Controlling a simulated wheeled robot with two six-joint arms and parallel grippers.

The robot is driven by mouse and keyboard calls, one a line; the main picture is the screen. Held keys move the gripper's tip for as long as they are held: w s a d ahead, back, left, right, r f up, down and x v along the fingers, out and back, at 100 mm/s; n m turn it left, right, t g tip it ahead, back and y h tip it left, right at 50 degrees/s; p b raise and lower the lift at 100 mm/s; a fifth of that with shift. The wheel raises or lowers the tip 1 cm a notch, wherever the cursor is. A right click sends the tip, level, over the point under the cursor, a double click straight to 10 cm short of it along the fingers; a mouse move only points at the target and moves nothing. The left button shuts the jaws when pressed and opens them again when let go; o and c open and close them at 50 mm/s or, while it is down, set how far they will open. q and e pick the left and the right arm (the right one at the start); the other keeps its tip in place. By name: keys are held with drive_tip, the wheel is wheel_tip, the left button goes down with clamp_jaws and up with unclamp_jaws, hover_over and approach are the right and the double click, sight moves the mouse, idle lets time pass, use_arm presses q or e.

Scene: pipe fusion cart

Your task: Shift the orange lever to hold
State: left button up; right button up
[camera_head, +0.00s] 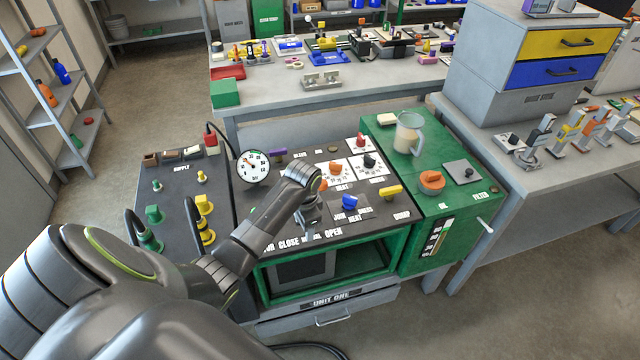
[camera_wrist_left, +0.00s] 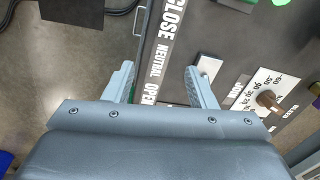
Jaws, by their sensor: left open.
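My left gripper (camera_head: 311,218) hangs over the front of the dark control panel in the head view, near the CLOSE and OPEN lettering. In the left wrist view its two fingers (camera_wrist_left: 160,88) are apart with nothing between them. An orange knob or lever (camera_head: 335,168) stands on a white scale plate above the word HEAT. Another orange handle (camera_head: 431,181) sits on the green cabinet top at the right. A small orange part (camera_head: 322,185) shows beside my arm, mostly hidden. I cannot read a hold mark. My right gripper is out of view.
A round gauge (camera_head: 254,167) stands left of my wrist. A blue knob (camera_head: 349,203) and a yellow handle (camera_head: 391,191) are close to the right of the gripper. A jug (camera_head: 408,133) stands on the green cabinet. Green and yellow valves are at the left.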

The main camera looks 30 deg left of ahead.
use_arm(q)
drive_tip(key=w+a+r+m, duration=0.1)
drive_tip(key=w+r, duration=0.3)
drive_tip(key=r, duration=0.3)
drive_tip(key=w+a+r+m+g+h, duration=0.1)
drive_tip(key=w+r, duration=0.3)
drive_tip(key=r, duration=0.3)
drive_tip(key=w+a+r+m, duration=0.1)
drive_tip(key=w+r+m, duration=0.1)
drive_tip(key=w+r, duration=0.35)
drive_tip(key=b, duration=0.5)
approach(321, 185)
drive_tip(key=shift+w+a+f, duration=0.35)
drive_tip(key=shift+w, duration=0.3)
drive_tip(key=f, duration=0.5)
drive_tip(key=f+p, duration=0.1)
drive_tip(key=f, duration=0.4)
drive_tip(key=shift+s+d+f, duration=0.2)
drive_tip(key=shift+s+d, duration=0.05)
clamp_jaws()
